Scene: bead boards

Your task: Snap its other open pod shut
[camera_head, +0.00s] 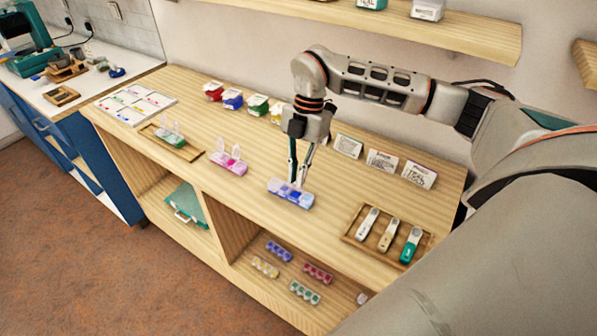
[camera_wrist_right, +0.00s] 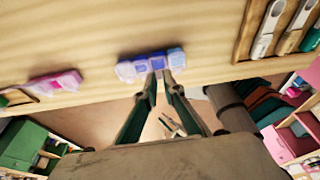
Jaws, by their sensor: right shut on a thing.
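A blue pod box (camera_head: 290,194) lies near the front edge of the wooden counter (camera_head: 372,187). Its row of pods shows in the wrist view (camera_wrist_right: 151,65), in darker and paler blue; which lids are up I cannot tell. My right gripper (camera_head: 297,182) reaches down onto the box from behind. Its green-edged fingers close together at the box's edge in the wrist view (camera_wrist_right: 160,76), shut on a pod of the blue box. The fingers hide part of the box. My left gripper is in neither view.
A pink pod box (camera_head: 230,161) with raised clear lids stands left of the blue one. Another box with raised lids is on a wooden tray (camera_head: 190,152) further left. A tray (camera_head: 362,240) with several handled tools lies right. Colored containers and cards line the back.

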